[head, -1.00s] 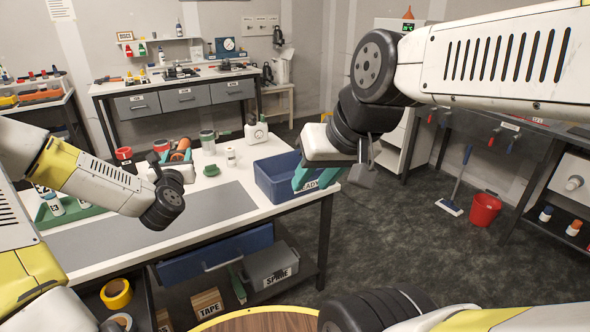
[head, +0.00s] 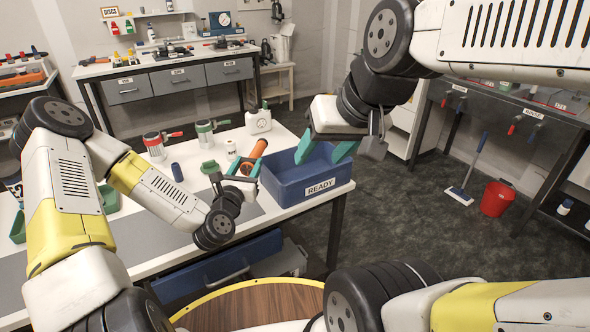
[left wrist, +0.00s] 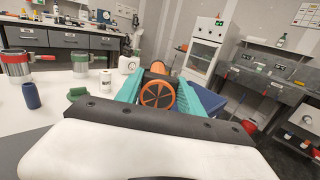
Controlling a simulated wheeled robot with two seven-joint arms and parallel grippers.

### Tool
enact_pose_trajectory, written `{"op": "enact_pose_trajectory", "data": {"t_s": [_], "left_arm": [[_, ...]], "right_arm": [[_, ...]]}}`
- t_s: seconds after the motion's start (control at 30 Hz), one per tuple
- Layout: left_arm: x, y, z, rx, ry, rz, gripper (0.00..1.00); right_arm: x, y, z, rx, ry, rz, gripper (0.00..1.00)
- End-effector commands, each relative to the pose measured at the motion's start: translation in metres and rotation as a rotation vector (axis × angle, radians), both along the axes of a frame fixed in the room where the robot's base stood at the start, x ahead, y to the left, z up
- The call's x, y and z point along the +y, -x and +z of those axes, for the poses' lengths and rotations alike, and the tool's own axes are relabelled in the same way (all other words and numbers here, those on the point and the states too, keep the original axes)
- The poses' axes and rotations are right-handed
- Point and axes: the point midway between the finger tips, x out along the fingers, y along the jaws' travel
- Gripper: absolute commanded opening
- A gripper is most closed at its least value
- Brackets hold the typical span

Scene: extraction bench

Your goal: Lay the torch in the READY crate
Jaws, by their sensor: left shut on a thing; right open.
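The torch (head: 256,152) is orange with a dark part. My left gripper (head: 238,178) is shut on it and holds it over the bench top, just left of the READY crate. In the left wrist view the torch's orange ringed end (left wrist: 157,95) shows between the teal fingers. The READY crate (head: 300,192) is a blue open box at the bench's right end, its label facing front. My right gripper (head: 325,150) is open, its teal fingers apart above the crate's back part. It hides some of the crate's inside, and I cannot see the whole floor.
Left of the torch stand a red mug-like can (head: 155,148), a green one (head: 205,136), a white canister (head: 258,121), a small white container (head: 230,150), a dark blue cylinder (head: 177,172) and a green piece (head: 210,167). Floor with a red bucket (head: 496,198) lies right.

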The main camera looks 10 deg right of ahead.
Motion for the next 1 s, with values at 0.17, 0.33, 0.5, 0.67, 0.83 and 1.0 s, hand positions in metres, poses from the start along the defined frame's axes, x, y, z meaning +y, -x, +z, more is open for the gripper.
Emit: {"op": "enact_pose_trajectory", "data": {"t_s": [0.17,0.33,0.5,0.67,0.83,1.0], "left_arm": [[-0.024,0.02,-0.011,-0.007,0.012,-0.059,0.0],[-0.041,0.004,-0.013,-0.015,0.013,-0.07,0.0],[-0.066,-0.034,-0.017,-0.015,0.013,-0.069,0.0],[-0.089,-0.07,-0.021,-0.014,0.014,-0.069,0.0],[-0.104,-0.096,-0.024,-0.012,0.013,-0.067,0.0],[-0.11,-0.106,-0.026,-0.01,0.014,-0.067,0.0]], "right_arm": [[0.0,0.0,0.0,0.0,0.0,0.0,0.55],[0.0,0.0,0.0,0.0,0.0,0.0,0.55],[0.0,0.0,0.0,0.0,0.0,0.0,0.55],[0.0,0.0,0.0,0.0,0.0,0.0,0.55],[0.0,0.0,0.0,0.0,0.0,0.0,0.55],[0.0,0.0,0.0,0.0,0.0,0.0,0.55]]}}
